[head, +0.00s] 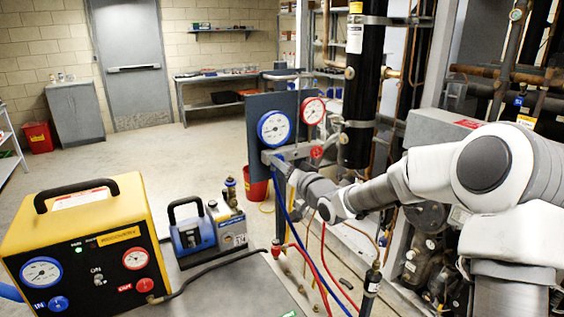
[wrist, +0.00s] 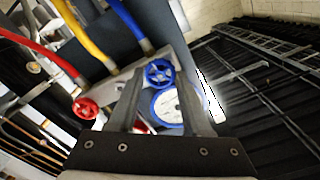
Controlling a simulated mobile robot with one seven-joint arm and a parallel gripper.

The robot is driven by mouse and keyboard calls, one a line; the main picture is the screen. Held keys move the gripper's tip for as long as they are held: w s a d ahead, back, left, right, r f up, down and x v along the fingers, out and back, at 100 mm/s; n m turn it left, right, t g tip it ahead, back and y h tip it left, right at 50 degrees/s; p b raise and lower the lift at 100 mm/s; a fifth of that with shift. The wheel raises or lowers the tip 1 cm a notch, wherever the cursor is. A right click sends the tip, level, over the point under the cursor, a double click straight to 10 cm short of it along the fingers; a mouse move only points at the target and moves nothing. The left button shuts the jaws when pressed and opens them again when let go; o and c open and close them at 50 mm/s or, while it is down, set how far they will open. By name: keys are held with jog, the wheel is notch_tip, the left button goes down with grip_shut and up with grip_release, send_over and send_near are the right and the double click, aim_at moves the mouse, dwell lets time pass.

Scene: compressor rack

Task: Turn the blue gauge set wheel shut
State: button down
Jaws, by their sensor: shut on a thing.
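The blue gauge set wheel (wrist: 158,73) shows in the wrist view as a spoked wheel between my fingertips. My gripper (wrist: 157,66) is shut on it. In the head view my gripper (head: 274,160) reaches in from the right to the manifold below the blue-rimmed gauge (head: 274,128); the wheel is hidden there. The blue-rimmed gauge also shows between my fingers in the wrist view (wrist: 168,106). The red wheel (wrist: 86,108) sits apart at the left of the wrist view. It also shows in the head view (head: 316,152), below the red-rimmed gauge (head: 313,111).
Blue, red and yellow hoses hang below the manifold; a blue hose (head: 287,215) runs down close to my gripper. A black vertical pipe (head: 362,80) stands right of the gauges. A yellow machine (head: 75,245) and a vacuum pump (head: 193,235) stand front left.

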dwell(0.3)
jog(key=shift+m, duration=0.3)
jog(key=shift+c, duration=1.7)
grip_release()
jog(key=v, duration=1.7)
jog(key=shift+s+p, duration=0.25)
jog(key=shift+p, duration=0.2)
